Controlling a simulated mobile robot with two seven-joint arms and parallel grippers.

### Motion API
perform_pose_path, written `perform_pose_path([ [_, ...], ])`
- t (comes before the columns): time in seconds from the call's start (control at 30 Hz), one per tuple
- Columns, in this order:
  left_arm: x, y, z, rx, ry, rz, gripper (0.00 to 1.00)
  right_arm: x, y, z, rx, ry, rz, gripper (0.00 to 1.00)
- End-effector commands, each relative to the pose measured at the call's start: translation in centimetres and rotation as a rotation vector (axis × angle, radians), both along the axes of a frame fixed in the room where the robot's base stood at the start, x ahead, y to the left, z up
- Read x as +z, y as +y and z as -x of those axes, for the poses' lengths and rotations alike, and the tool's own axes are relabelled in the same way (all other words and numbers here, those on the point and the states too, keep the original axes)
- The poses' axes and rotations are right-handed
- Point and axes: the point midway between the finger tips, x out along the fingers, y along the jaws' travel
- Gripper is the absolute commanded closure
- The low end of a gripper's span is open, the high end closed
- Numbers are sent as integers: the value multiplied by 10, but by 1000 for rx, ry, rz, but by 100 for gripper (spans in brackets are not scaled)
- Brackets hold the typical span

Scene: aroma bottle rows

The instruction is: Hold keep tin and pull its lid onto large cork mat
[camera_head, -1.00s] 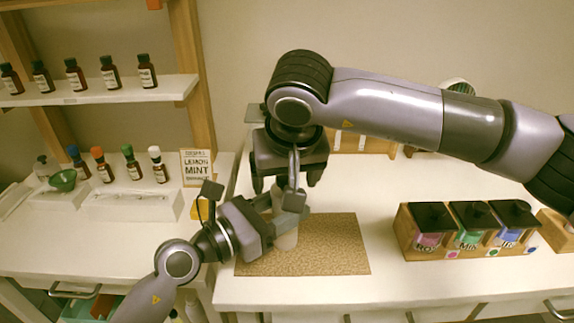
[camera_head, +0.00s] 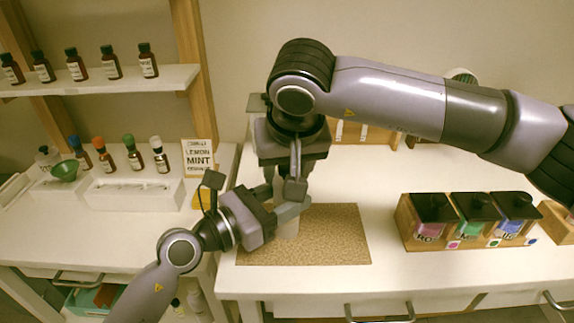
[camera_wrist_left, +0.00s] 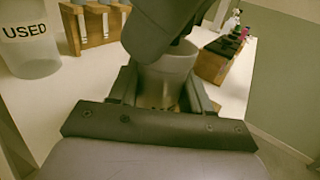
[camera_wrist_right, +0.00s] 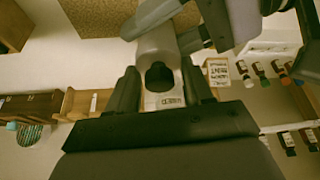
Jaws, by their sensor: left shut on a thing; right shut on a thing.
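The keep tin (camera_head: 288,228) is a pale grey cylinder standing upright above the large cork mat (camera_head: 335,240); whether it touches the mat is hidden. My left gripper (camera_head: 285,208) reaches in from the left and is shut around its side. The tin shows between the left fingers in the left wrist view (camera_wrist_left: 167,72). My right gripper (camera_head: 287,185) points down from above, shut at the tin's top. In the right wrist view a dark piece, apparently the lid (camera_wrist_right: 159,77), lies between its fingers at the end of the tin (camera_wrist_right: 160,42). The grippers mostly hide the lid.
A wooden box of lidded jars (camera_head: 468,222) stands right of the mat. A clear cup marked USED (camera_wrist_left: 30,42) stands behind. A lemon mint card (camera_head: 198,158) and several small bottles (camera_head: 130,155) are at the left. The mat's right half is bare.

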Motion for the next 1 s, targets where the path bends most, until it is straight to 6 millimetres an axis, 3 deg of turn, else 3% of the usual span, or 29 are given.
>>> perform_pose_path([
  [1.0, -1, 0, 0, 1, 1, -3, 100, 22, 0, 0, 0, 0, -1, 86],
])
